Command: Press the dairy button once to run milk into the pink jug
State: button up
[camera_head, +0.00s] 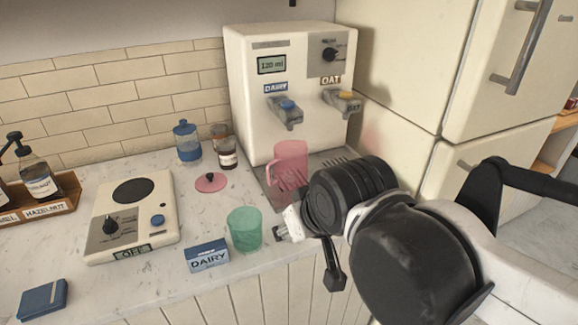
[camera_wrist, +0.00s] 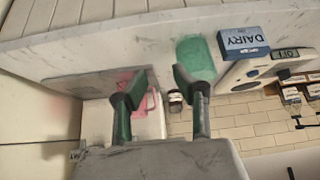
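The pink jug (camera_head: 290,160) stands upright on the drip tray of the cream milk dispenser (camera_head: 262,135), below the dairy spout. Its lower right is partly hidden by my arm. The blue dairy button (camera_head: 288,104) sits on top of the dairy spout. The display (camera_head: 271,64) reads about 120 ml. My gripper (camera_wrist: 166,74) shows in the wrist view with its fingertips apart and nothing held between them. The pink jug shows in the wrist view (camera_wrist: 151,102), partly behind a finger.
The oat spout (camera_head: 341,101) with a yellow button is right of the dairy one. A fridge (camera_head: 415,70) stands close at right.

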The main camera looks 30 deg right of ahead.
dwell(0.4)
grip_shut()
dwell(1.2)
